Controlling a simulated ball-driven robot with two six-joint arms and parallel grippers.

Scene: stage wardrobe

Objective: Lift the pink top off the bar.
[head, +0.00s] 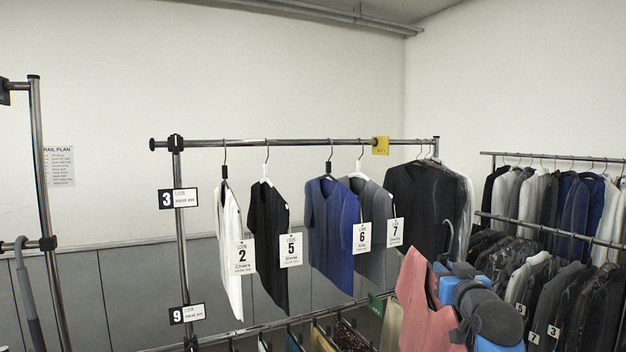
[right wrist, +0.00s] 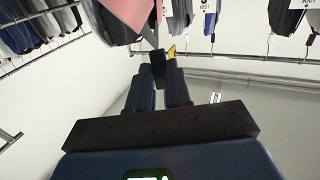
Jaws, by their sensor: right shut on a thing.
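The pink top (head: 425,303) hangs on a hanger at the lower right of the head view, in front of the rack. Its grey hook (head: 448,226) stands up in front of the dark jackets, with no bar seen in it. My right gripper (head: 449,283), blue and dark grey, is shut at the hanger's neck. In the right wrist view the fingers (right wrist: 165,75) close on a dark neck piece (right wrist: 158,63), with part of the pink top (right wrist: 128,12) beyond it. My left gripper is not in view.
The upper bar (head: 290,142) carries a white top (head: 229,262), a black top (head: 268,240), a blue top (head: 333,230) and dark jackets (head: 420,205). A yellow tag (head: 380,146) sits on it. A lower rail (head: 255,330) holds more clothes. A full rack (head: 560,157) stands at right.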

